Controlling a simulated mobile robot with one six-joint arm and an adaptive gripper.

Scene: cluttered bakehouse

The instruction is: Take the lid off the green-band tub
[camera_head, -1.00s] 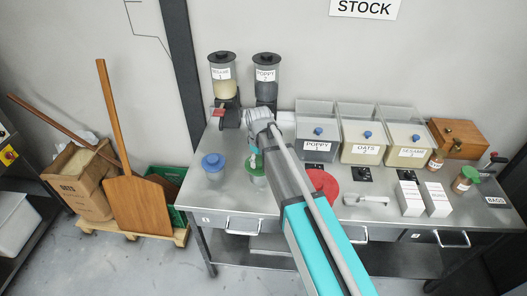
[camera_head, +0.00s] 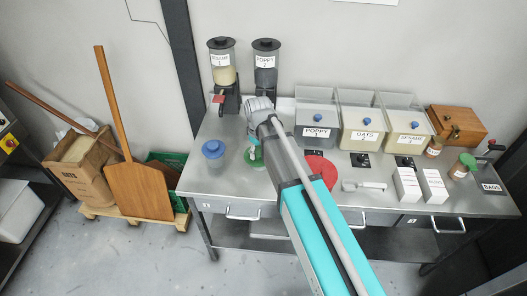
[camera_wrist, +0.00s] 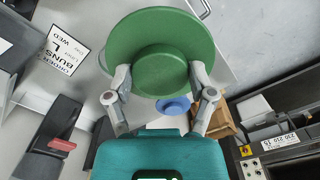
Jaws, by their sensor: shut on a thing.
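The tub with the green lid (camera_head: 252,159) stands on the steel bench, right of a blue-lidded tub (camera_head: 213,151). My gripper (camera_head: 255,147) is over it from above, and my arm hides part of it. In the wrist view the round green lid (camera_wrist: 135,35) fills the upper middle. My gripper (camera_wrist: 160,85) is shut on its raised centre knob, one finger on each side. I cannot tell whether the lid still touches the tub. The blue lid (camera_wrist: 176,107) shows small below the knob.
Two dispensers, one pale (camera_head: 222,68) and one dark (camera_head: 265,72), stand behind. Clear-lidded bins (camera_head: 361,125) line the back right. A red disc (camera_head: 320,169), a scoop (camera_head: 364,186) and white boxes (camera_head: 407,186) lie rightward. The bench front between the tubs and drawers is clear.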

